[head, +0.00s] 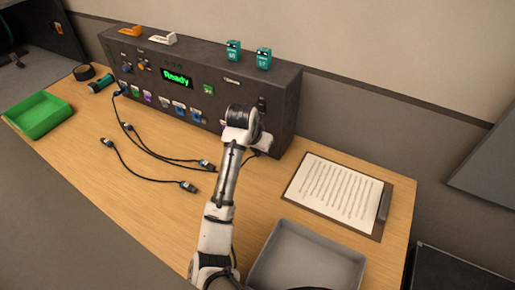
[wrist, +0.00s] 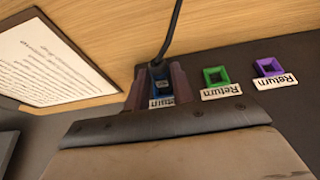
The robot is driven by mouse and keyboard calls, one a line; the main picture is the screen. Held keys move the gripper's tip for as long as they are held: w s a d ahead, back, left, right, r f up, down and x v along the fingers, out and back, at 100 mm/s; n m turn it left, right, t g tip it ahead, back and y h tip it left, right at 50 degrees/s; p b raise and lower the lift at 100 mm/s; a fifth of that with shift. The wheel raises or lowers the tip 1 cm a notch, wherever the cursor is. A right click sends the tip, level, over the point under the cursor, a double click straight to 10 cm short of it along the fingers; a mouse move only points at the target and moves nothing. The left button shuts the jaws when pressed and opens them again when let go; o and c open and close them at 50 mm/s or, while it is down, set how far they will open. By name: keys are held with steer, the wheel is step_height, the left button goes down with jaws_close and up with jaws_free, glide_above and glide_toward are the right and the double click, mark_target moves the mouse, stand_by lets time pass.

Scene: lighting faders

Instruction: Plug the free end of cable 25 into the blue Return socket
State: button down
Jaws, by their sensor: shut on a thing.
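My gripper (wrist: 150,88) is shut on a dark plug (wrist: 158,82) with a black cable (wrist: 172,38) running from it. The plug is lined up over the blue Return socket (wrist: 160,102), whose white label is partly covered by my fingers. I cannot tell whether the plug is seated in the socket or just in front of it, and its number is not legible. In the head view my gripper (head: 241,122) is at the right part of the console's front and hides the Return sockets; a bit of cable (head: 252,154) shows beside it.
Green (wrist: 216,77) and purple (wrist: 268,67) Return sockets sit beside the blue one. The dark console (head: 285,110) stands at the back of the table. Two loose cable plugs (head: 188,187) (head: 207,164), a clipboard (head: 335,195), a grey tray (head: 305,262) and a green tray (head: 38,115) lie around.

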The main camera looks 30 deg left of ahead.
steer(key=c, duration=1.1)
jaws_free()
steer(key=shift+w, duration=0.2)
steer(key=shift+s+r, duration=0.1)
steer(key=shift+v, duration=6.85)
steer(key=shift+d, duration=0.1)
